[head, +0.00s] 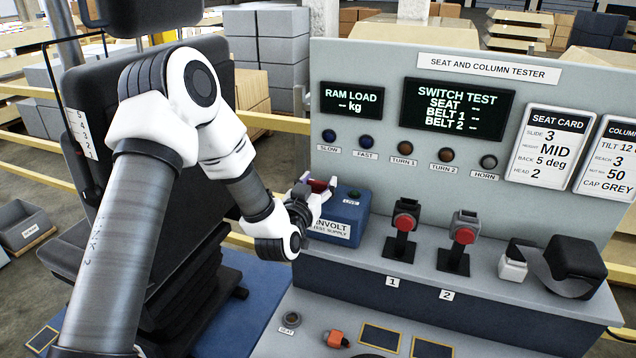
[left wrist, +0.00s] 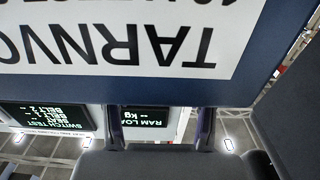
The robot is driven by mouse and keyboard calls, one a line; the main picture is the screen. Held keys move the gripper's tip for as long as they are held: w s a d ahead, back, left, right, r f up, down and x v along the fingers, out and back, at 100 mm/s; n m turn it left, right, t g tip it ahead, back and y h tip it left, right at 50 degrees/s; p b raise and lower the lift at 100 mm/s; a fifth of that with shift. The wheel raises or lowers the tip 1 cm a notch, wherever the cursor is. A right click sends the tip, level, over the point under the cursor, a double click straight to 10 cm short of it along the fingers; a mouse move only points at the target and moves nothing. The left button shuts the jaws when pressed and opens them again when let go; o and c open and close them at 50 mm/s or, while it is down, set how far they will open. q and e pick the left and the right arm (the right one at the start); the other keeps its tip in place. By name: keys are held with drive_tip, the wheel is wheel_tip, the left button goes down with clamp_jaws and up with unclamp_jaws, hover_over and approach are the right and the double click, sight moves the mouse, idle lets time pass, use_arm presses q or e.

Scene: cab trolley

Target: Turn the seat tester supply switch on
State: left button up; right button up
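The seat tester supply is a blue box (head: 344,222) with a white label reading "...NVOLT ... TEST SUPPLY", at the left end of the tester bench. A red switch (head: 318,185) shows on its top, partly hidden by my left gripper (head: 316,196). A dark green lamp (head: 354,194) sits beside it above a small "LIVE" label. In the left wrist view the fingers (left wrist: 160,122) stand apart, with the box's label (left wrist: 120,35) large and upside down. My right gripper is out of view.
The tester panel (head: 400,155) stands behind, with "RAM LOAD" (head: 351,100) and "SWITCH TEST" (head: 456,110) displays showing dashes. Two red-buttoned buckles (head: 405,222) (head: 465,232) stand right of the box. A black seat (head: 150,130) is at left, behind my arm.

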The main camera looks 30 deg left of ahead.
use_arm(q)
drive_tip(key=c, duration=0.4)
drive_tip(key=shift+o, duration=0.2)
